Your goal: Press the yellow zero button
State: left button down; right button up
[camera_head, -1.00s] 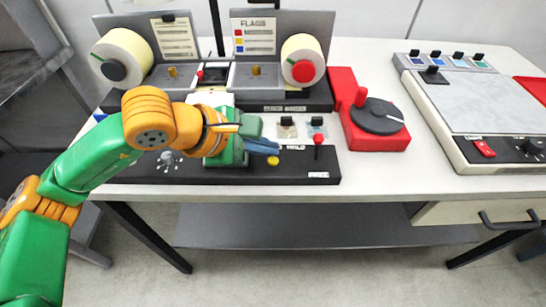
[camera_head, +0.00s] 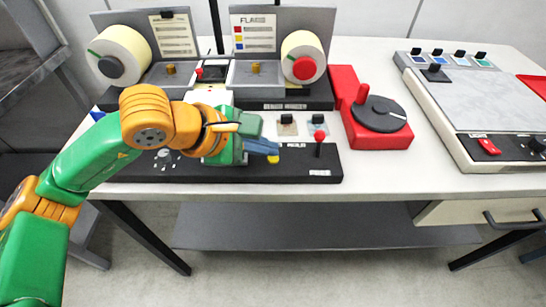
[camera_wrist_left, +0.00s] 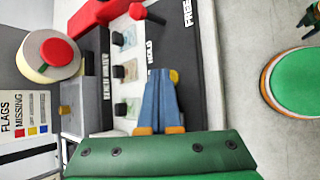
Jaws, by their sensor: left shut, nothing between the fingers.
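The yellow button (camera_head: 273,160) is small and round, on the front of the black control panel (camera_head: 225,174). It sits just below my left gripper's fingertips in the head view, partly covered by them. My left gripper (camera_head: 274,151) is shut and empty, its blue fingers pressed together. In the left wrist view the shut fingertips (camera_wrist_left: 163,72) are right beside the yellow button (camera_wrist_left: 174,76), which shows just to their right. I cannot tell whether the tips touch it.
A red-knobbed lever (camera_head: 319,136) stands on the panel just right of the fingertips. Behind are the label rolls (camera_head: 303,50) and small black-topped switches (camera_head: 287,120). A red crank unit (camera_head: 377,140) stands to the right. The table front edge (camera_head: 400,186) is clear.

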pick_arm(q)
jog(key=shift+f+b, duration=0.4)
jog(key=shift+b, duration=0.2)
dwell(0.6)
jog(key=shift+r, duration=0.1)
jog(key=shift+r+p, duration=0.45)
jog(key=shift+r, duration=0.3)
jog(key=shift+r+p, duration=1.65)
jog(key=shift+r, duration=0.9)
